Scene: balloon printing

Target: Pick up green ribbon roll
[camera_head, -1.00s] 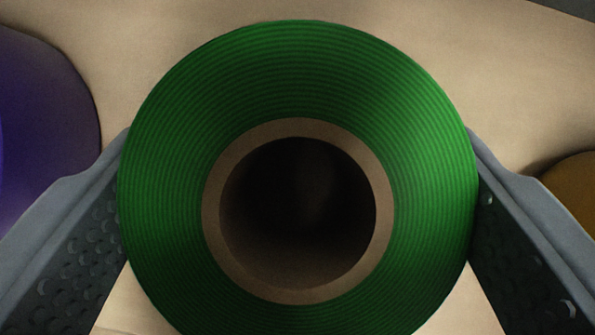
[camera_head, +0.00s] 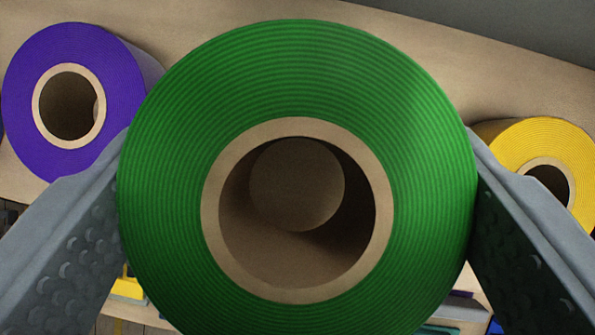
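The green ribbon roll (camera_head: 420,140) fills the middle of the view, its flat ringed face and tan cardboard core turned toward the camera. My gripper (camera_head: 298,205) has one grey finger pressed against each side of the roll, so it is shut on it. Through the core I see a tan surface below, and the roll is held above it. The lower edge of the roll is cut off by the frame.
A purple roll (camera_head: 30,110) lies on the tan surface (camera_head: 235,22) at the left. A yellow roll (camera_head: 520,140) lies at the right, partly behind my finger. A grey area lies beyond the surface's far edge. Small colored items show at the bottom, partly hidden.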

